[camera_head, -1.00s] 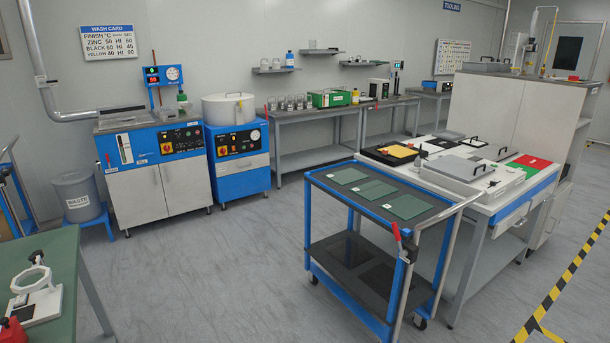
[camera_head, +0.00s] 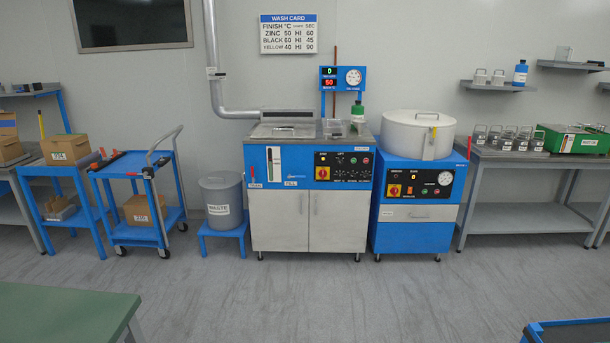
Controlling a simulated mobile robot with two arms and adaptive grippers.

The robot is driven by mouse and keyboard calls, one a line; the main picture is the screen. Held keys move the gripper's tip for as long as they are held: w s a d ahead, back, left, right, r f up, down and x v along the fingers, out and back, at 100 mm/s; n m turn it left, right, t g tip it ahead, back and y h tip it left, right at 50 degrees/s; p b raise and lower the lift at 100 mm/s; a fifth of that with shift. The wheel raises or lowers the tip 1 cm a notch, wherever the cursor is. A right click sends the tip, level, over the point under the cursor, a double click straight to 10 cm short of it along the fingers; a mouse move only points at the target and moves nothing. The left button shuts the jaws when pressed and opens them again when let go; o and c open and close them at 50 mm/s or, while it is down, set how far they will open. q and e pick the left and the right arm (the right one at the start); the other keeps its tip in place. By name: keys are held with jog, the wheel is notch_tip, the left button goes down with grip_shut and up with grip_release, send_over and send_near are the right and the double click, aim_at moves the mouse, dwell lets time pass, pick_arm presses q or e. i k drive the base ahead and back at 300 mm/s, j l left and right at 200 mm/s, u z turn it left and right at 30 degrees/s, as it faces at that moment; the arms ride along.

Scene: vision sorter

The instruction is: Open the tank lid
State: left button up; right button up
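The tank is the blue and white wash unit (camera_head: 310,215) against the back wall, in the middle of the head view. Its flat grey lid (camera_head: 285,131) lies on top at the left and looks closed, with a handle on it. The front has a control panel (camera_head: 344,166) with a red and yellow switch, and a level gauge at the left. A display (camera_head: 343,79) above it shows 0 and 50. Neither of my grippers is in view.
A round white drum machine (camera_head: 417,133) stands right of the tank. A waste bin (camera_head: 221,200) on a blue stand and a blue cart (camera_head: 137,192) stand at left. A green table (camera_head: 65,313) is front left, a blue cart corner (camera_head: 570,331) front right. The floor between is clear.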

aim_at(302, 131)
jog(key=i+j, duration=0.15)
jog(key=i, duration=0.4)
jog(key=i+j, duration=0.2)
jog(key=i, duration=0.35)
jog(key=i+j+u, duration=0.1)
jog(key=i, duration=0.45)
jog(key=i+j, duration=0.2)
jog(key=i, duration=0.35)
jog(key=i+j+z, duration=0.15)
jog(key=i+j, duration=0.45)
jog(key=i+j+z, duration=0.15)
jog(key=i+j, duration=0.45)
jog(key=j, duration=0.2)
